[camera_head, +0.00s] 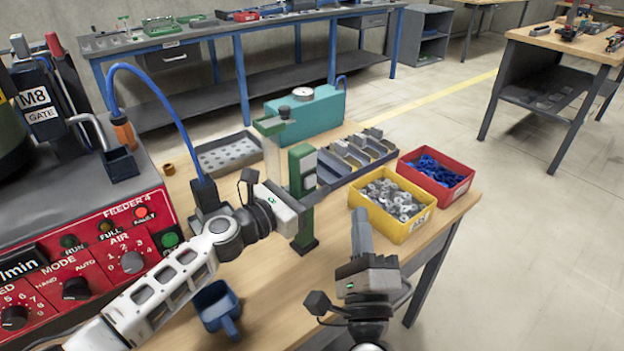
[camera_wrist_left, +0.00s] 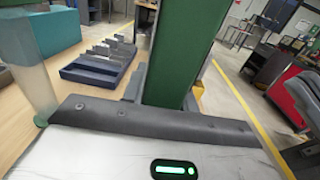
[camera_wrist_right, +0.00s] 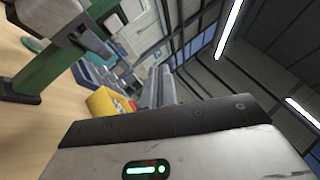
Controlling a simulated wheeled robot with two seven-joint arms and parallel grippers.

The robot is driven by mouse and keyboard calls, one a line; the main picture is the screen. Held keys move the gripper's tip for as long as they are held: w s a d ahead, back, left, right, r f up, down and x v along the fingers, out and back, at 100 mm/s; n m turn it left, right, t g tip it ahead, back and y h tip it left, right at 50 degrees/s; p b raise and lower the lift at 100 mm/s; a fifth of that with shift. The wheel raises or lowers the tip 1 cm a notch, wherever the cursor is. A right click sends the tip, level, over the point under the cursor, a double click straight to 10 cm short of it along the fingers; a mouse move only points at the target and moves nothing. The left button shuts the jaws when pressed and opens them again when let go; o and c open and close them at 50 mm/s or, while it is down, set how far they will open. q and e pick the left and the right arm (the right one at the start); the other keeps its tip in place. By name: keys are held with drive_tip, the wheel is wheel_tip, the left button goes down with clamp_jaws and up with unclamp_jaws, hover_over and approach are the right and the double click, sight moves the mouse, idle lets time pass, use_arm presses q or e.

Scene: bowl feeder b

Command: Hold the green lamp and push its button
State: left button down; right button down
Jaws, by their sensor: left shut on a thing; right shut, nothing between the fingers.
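The green lamp (camera_head: 301,165) has an upright green post with a dark foot on the wooden table. A pale translucent bar with a green top (camera_head: 272,150) stands just left of the post; I cannot tell how they join. My left gripper (camera_head: 299,205) is shut on the post, which also rises between its fingers in the left wrist view (camera_wrist_left: 178,50). My right gripper (camera_head: 361,235) is shut and empty, to the right of the lamp and apart from it. The lamp lies at the left in the right wrist view (camera_wrist_right: 50,70). I cannot make out its button for sure.
Behind the lamp are a dark slotted rack (camera_head: 350,170), a grey holed tray (camera_head: 228,153) and a teal box (camera_head: 318,112). A yellow bin (camera_head: 398,228) and a red bin (camera_head: 462,188) stand right. A blue mug (camera_head: 217,307) sits front left, by the red feeder panel (camera_head: 100,250).

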sight(315, 177)
drive_tip(key=w+a, duration=0.5)
drive_tip(key=w, duration=0.1)
drive_tip(key=shift+w+a, duration=0.15)
drive_tip(key=shift+w, duration=0.05)
idle(2.0)
drive_tip(key=shift+w+a, duration=0.2)
drive_tip(key=shift+w+a, duration=0.15)
drive_tip(key=shift+w, duration=0.1)
idle(0.6)
use_arm(q)
drive_tip(key=shift+s+d, duration=0.3)
drive_tip(key=shift+d, duration=0.05)
use_arm(e)
drive_tip(key=shift+w+a+r, duration=0.15)
drive_tip(key=shift+w+a, duration=0.2)
idle(0.4)
use_arm(q)
drive_tip(key=shift+w+a+f, duration=0.1)
drive_tip(key=shift+w+a, duration=0.1)
drive_tip(key=shift+a, duration=0.05)
use_arm(e)
drive_tip(key=shift+s+d, duration=0.75)
drive_tip(key=shift+s, duration=0.15)
